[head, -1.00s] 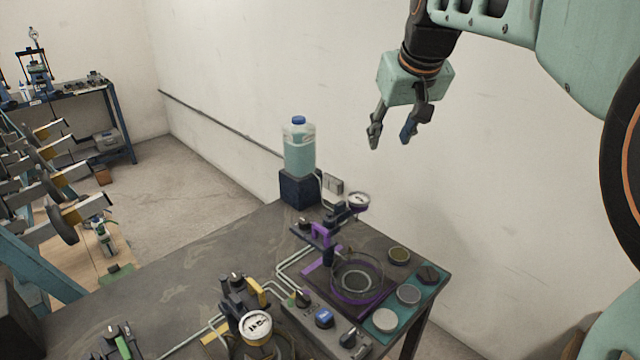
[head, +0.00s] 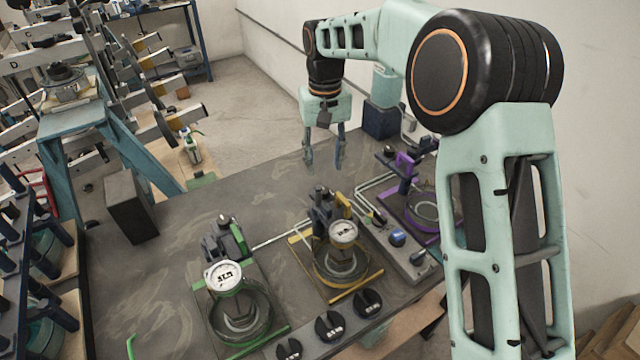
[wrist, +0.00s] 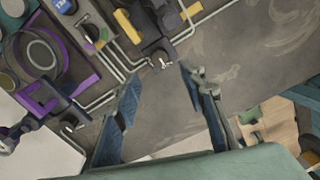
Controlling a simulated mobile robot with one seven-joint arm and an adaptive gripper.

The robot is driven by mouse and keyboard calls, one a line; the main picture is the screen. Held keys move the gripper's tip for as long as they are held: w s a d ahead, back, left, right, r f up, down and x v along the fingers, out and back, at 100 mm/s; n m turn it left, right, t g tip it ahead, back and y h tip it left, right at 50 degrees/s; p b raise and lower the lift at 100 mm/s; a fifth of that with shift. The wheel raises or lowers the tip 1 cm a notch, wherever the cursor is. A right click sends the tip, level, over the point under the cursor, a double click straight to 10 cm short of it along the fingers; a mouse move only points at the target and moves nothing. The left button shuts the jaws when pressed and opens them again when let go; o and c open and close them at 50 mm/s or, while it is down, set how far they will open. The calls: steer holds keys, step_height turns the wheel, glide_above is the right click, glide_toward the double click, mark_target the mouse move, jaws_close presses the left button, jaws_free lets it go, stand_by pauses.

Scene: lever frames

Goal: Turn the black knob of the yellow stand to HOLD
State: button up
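The yellow stand (head: 354,290) is in the middle of the bench in the head view, with a round white-faced gauge and a dark upright body. A small black knob (head: 320,190) with a pale pointer appears on top of that body. In the wrist view the stand's dark body (wrist: 152,28) is at top centre, and the knob (wrist: 160,61) shows just beyond the fingertips. Its HOLD mark is not legible. My gripper (head: 324,166) is open and empty, fingers down, above and behind the yellow stand. The wrist view shows its spread fingers (wrist: 160,76), apart from the knob.
A green stand (head: 248,347) is to the left, and a purple stand (head: 428,229) to the right. A grey control box (head: 405,262) with knobs and pale pipes lies between yellow and purple. A black-knobbed panel (head: 330,326) is at the front. Bare bench (head: 140,290) lies at left.

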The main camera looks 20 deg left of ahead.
mark_target(324, 189)
step_height(324, 189, down, 8)
steer(key=shift+f+p, duration=0.15)
steer(key=shift+p, duration=0.4)
jaws_close()
